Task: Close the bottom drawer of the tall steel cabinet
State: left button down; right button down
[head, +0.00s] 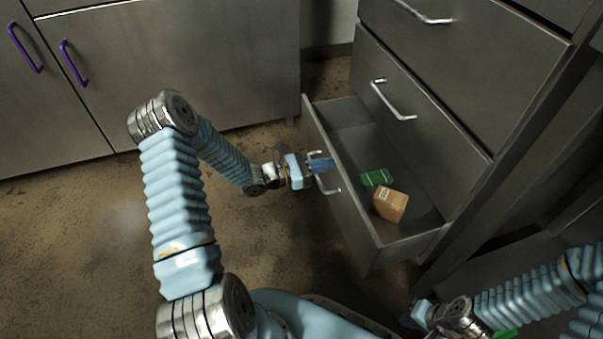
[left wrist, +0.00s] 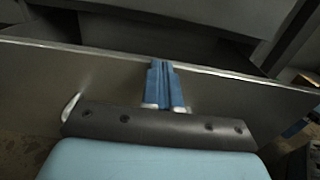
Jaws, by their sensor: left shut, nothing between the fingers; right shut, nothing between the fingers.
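The bottom drawer (head: 336,190) of the tall steel cabinet (head: 470,70) stands pulled out. A green item (head: 376,177) and an orange-brown box (head: 390,204) lie inside it. My left gripper (head: 322,164) is shut and empty at the outer face of the drawer front, close to its handle (head: 332,186). In the left wrist view the blue fingers (left wrist: 161,82) are together against or just before the drawer front (left wrist: 225,95), near its top edge; I cannot tell if they touch. My right gripper (head: 415,318) is low at the bottom right, partly hidden by its wrist.
The drawers above, with bar handles (head: 393,100), are shut. A low steel cabinet (head: 190,60) with purple handles (head: 73,63) stands at the back left. The brown floor (head: 90,240) is clear on the left. A green thing (head: 506,334) shows at the bottom right edge.

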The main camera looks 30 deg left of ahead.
pick_arm(q)
jog(key=b+x, duration=0.2)
jog(key=x, duration=1.6)
jog(key=shift+w+d+r, duration=0.15)
jog(key=shift+w+d, duration=0.05)
jog(key=shift+a, duration=0.1)
